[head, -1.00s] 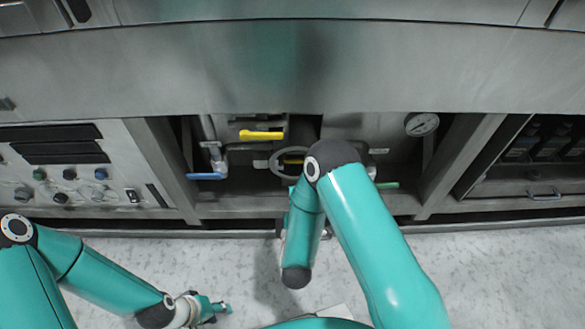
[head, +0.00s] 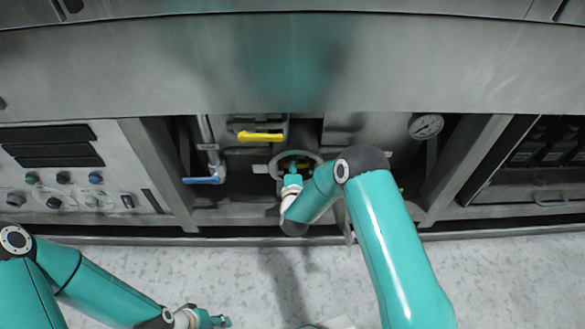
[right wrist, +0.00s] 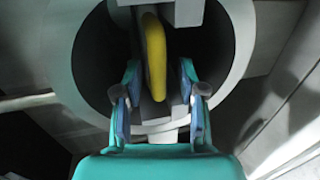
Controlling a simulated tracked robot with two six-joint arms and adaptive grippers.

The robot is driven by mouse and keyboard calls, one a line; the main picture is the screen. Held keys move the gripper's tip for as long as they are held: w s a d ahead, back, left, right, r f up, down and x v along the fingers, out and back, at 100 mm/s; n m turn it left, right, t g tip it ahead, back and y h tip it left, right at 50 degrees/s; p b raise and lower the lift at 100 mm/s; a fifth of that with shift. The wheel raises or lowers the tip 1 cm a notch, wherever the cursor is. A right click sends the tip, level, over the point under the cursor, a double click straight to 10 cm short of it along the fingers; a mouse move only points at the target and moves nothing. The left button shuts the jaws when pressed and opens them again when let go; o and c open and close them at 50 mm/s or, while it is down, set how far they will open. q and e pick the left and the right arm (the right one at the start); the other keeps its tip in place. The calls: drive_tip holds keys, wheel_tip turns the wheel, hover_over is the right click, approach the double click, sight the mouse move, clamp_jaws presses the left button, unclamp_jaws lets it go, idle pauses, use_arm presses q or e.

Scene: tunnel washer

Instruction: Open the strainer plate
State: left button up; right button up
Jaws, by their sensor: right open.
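A round grey ring (head: 274,168) with a dark inside sits low in the middle bay; it also shows large in the right wrist view (right wrist: 240,50). A yellow handle (right wrist: 153,55) stands upright across its dark middle. I take this round fitting for the strainer plate, though its face is hard to make out. My right gripper (head: 292,172) is in front of it. In the right wrist view the right gripper (right wrist: 159,78) is open, one finger on each side of the handle's lower part, with gaps showing. My left gripper (head: 217,321) is low over the floor, its jaws unclear.
A yellow lever (head: 260,136) is above the ring, and a blue-handled valve (head: 203,180) is to its left. A gauge (head: 425,126) is at the right. A control panel (head: 75,175) is further left. Frame posts flank the bay; the floor in front is clear.

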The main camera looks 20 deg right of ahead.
drive_tip(key=shift+w, duration=0.15)
drive_tip(key=shift+c, duration=0.2)
clamp_jaws()
drive_tip(key=shift+f, duration=0.1)
